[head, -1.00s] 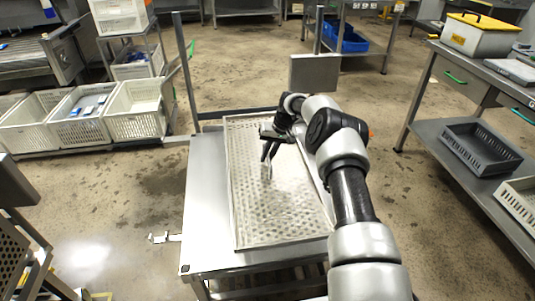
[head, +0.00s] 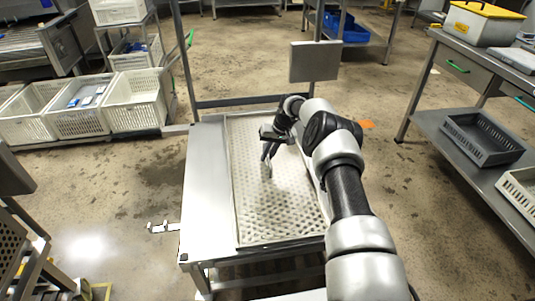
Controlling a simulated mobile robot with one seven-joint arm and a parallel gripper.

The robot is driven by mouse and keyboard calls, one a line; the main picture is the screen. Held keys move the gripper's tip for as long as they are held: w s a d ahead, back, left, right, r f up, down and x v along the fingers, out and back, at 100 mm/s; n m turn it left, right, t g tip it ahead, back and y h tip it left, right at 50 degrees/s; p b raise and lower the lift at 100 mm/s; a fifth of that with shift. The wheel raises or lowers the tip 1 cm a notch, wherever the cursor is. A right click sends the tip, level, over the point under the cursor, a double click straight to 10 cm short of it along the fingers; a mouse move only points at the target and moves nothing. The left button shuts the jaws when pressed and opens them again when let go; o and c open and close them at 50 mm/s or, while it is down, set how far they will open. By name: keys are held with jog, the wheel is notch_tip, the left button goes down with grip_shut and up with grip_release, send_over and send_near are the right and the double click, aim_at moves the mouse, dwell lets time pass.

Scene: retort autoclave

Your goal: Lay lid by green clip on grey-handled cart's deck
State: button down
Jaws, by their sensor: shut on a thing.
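The lid (head: 245,215) is a wide perforated metal sheet with a raised rim, in the head view. My gripper (head: 267,172) is shut on it near its middle; the exact grip point is small and partly hidden. The lid is over the deck (head: 205,195) of the cart with the grey handle frame (head: 240,102), covering its middle and right part. A bare strip of deck shows at the left. I cannot tell whether the lid touches the deck. My arm hides the lid's right side. I cannot make out a green clip on the lid.
A grey panel (head: 315,62) stands up at the cart's back. White crates (head: 135,103) are at the left. A workbench (head: 470,70) with a grey crate (head: 483,138) on its lower shelf is at the right. Floor is open between cart and bench.

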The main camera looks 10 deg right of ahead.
jog(key=shift+w+f, duration=0.1)
jog(key=shift+f, duration=0.3)
dwell(1.0)
jog(key=c, duration=1.7)
grip_release()
jog(key=shift+c, duration=0.2)
jog(key=shift+s+f, duration=0.2)
jog(key=shift+f, duration=0.05)
jog(key=p+v, duration=0.4)
jog(key=v, duration=1.4)
jog(key=s+a+r+t+h, duration=0.1)
jog(key=s+a+r, duration=0.1)
jog(key=s+r, duration=0.55)
jog(key=s+a+r+n+h, duration=0.15)
jog(key=s+r, duration=0.25)
jog(key=r, duration=0.6)
jog(key=s+a+r+t+h, duration=0.1)
jog(key=s+a+r, duration=0.1)
jog(key=s+r, duration=0.55)
jog(key=s+r+m+t, duration=0.1)
jog(key=s+r+t, duration=0.1)
jog(key=s, duration=2.3)
notch_tip(320, 180, up, 24)
jog(key=p, duration=2.4)
jog(key=shift+s+f, duration=0.15)
jog(key=shift+f, duration=0.05)
